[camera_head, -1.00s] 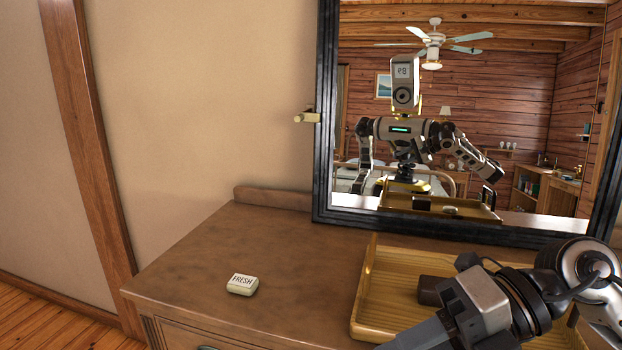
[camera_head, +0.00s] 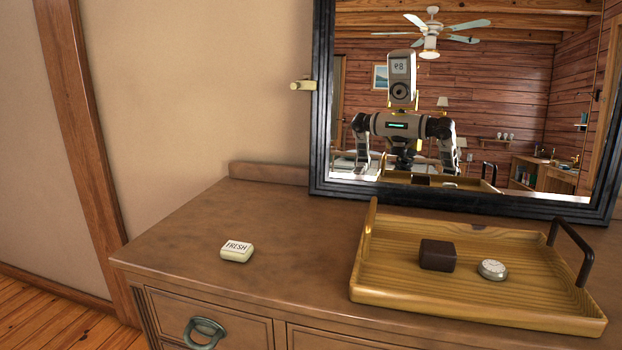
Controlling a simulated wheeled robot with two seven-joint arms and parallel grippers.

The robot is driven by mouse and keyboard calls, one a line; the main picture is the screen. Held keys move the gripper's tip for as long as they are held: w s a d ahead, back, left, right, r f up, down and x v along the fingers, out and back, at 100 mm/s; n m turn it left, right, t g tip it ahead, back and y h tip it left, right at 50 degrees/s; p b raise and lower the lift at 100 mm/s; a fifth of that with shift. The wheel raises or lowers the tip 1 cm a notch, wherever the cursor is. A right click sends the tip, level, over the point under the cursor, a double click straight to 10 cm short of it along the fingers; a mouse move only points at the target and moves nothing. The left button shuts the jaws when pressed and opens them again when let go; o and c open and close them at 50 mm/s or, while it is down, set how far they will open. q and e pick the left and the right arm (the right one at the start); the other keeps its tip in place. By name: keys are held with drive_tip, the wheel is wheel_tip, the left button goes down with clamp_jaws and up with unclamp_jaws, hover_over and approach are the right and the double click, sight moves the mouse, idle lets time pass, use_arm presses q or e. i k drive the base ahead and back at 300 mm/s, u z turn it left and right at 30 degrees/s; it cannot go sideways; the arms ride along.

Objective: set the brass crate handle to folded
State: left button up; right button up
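The wooden crate (camera_head: 470,313) is a shallow tray on the right of the dresser top. Its brass handle (camera_head: 371,218) is at the left end, seen nearly edge-on, and stands up above the rim. A dark handle (camera_head: 584,245) stands up at the right end. A dark brown block (camera_head: 437,255) and a round white-faced dial (camera_head: 492,269) lie inside the crate. Neither gripper shows directly. In the mirror my two arms hang down at my sides, and their grippers cannot be made out.
A white soap-like block marked FRESH (camera_head: 237,251) lies on the dresser top (camera_head: 290,240), left of the crate. A black-framed mirror (camera_head: 320,120) stands behind the crate. A drawer pull (camera_head: 204,332) is on the dresser front. The top between block and crate is clear.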

sight(371, 214)
drive_tip(key=u, duration=2.75)
drive_tip(key=k, duration=0.75)
drive_tip(key=z, duration=1.7)
drive_tip(key=i, duration=0.5)
